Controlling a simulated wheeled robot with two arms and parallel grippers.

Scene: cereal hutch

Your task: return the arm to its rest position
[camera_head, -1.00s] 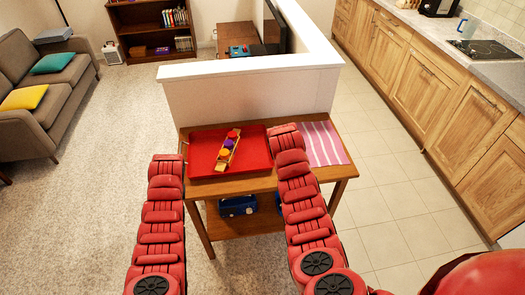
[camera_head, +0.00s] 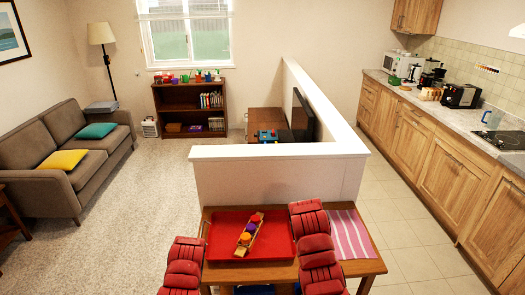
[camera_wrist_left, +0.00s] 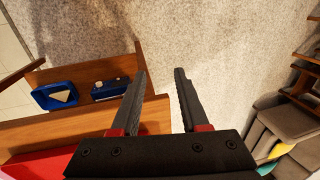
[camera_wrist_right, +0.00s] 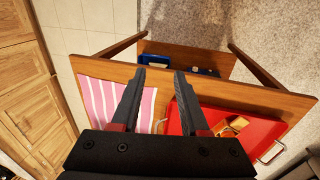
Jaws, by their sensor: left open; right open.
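My left arm (camera_head: 182,270) comes in at the bottom of the head view, left of the wooden table. My left gripper (camera_wrist_left: 158,72) is open and empty in the left wrist view, over the table's edge and the carpet. My right arm (camera_head: 316,250) reaches up in front of the table, between the red tray (camera_head: 216,249) and the striped cloth (camera_head: 349,234). My right gripper (camera_wrist_right: 158,70) is open and empty in the right wrist view, above the table. In the head view both gripper tips are hidden by my arms.
A wooden toy with colored pieces (camera_head: 249,233) lies in the red tray. A white half wall (camera_head: 275,178) stands behind the table. Blue items sit on the table's lower shelf, including a blue bin (camera_wrist_left: 57,96). Carpet is free to the left, tiles to the right.

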